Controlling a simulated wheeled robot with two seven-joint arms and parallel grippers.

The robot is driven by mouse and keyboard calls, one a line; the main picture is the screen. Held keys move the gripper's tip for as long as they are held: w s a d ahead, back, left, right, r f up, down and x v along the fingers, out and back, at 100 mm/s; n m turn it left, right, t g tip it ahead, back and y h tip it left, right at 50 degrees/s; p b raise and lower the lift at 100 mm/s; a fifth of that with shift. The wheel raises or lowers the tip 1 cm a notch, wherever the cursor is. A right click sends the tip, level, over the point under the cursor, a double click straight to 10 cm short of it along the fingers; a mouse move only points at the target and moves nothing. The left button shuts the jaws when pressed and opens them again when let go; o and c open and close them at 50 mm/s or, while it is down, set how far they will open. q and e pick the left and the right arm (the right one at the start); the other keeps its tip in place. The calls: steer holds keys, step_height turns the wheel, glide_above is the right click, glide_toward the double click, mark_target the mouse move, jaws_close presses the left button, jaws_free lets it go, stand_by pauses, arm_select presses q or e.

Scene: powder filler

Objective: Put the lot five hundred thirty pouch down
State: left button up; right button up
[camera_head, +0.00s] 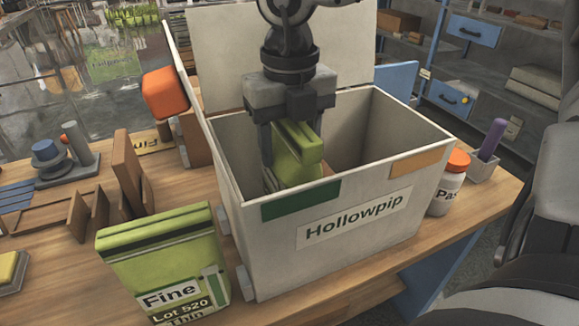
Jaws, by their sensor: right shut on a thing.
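My right gripper (292,145) reaches down from the top into an open white box (400,182) labelled "Hollowpip". It is shut on a green pouch (296,158), which is inside the box near its left part. The lower part of the pouch is hidden by the box's front wall, so I cannot tell whether it touches the bottom. Its lot label does not show. Another green pouch (165,254), labelled "Fine", "Lot 520" and "Thin", stands upright on the table in front of the box at left. My left gripper is not in view.
The box's lid (235,50) stands open at the back. A white jar with an orange cap (448,182) and a small holder with a purple item (487,152) stand right of the box. Wooden racks (125,175) are on the left of the table (60,280).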

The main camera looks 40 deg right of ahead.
steer(key=shift+f, duration=2.4)
steer(key=o, duration=1.1)
steer(key=shift+f+b, duration=0.15)
steer(key=shift+b, duration=0.25)
steer(key=shift+o, duration=0.6)
steer(key=shift+r, duration=0.2)
step_height(320, 180, up, 12)
steer(key=shift+r+p, duration=0.1)
steer(key=shift+p, duration=0.45)
